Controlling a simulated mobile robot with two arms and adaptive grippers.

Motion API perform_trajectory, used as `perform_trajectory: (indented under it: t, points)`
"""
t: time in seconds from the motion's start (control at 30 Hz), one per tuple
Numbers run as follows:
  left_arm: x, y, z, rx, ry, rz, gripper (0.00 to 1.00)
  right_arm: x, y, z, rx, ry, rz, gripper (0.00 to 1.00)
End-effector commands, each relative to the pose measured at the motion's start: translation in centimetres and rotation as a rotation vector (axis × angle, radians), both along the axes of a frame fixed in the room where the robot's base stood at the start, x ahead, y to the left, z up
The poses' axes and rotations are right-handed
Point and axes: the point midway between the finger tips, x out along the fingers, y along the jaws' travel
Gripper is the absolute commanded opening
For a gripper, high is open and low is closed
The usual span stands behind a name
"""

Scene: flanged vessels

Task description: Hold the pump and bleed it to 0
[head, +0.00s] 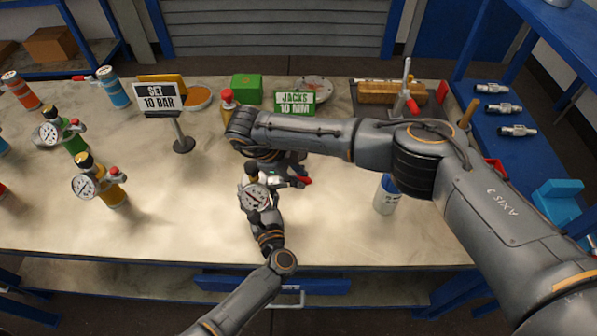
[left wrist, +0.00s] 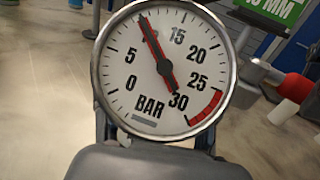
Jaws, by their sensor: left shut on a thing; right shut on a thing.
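The pump (head: 251,180) is over the front middle of the table, mostly hidden by my grippers. Its round white gauge (head: 254,197) faces me. The gauge (left wrist: 164,70) fills the left wrist view, with its red and black needle near the 10 mark. My left gripper (head: 264,218) comes from below and is shut on the pump, just under the gauge. My right gripper (head: 285,170) reaches over from the right and is shut on the pump's upper side. A red-ended part (head: 303,181) shows beside it. The exact grip of the right fingers is hidden.
A "SET 10 BAR" sign (head: 157,97) and a "JACKS 10 MM" sign (head: 294,102) stand behind. Other gauge pumps (head: 110,193) stand at left. The table's front left middle is clear.

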Motion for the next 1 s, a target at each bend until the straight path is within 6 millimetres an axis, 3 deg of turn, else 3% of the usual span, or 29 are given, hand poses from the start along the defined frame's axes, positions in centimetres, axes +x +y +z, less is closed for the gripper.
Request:
perform_trajectory:
  t: [0.6, 1.0]
  points:
    - [0.0, -0.1, 0.0, 0.001, 0.0, -0.002, 0.08, -1.8, 1.4, 0.0, 0.001, -0.002, -0.545, 0.0]
    - [0.0, -0.1, 0.0, 0.001, -0.001, -0.003, 0.08, -2.1, 1.9, 0.0, 0.001, -0.002, -0.714, 0.0]
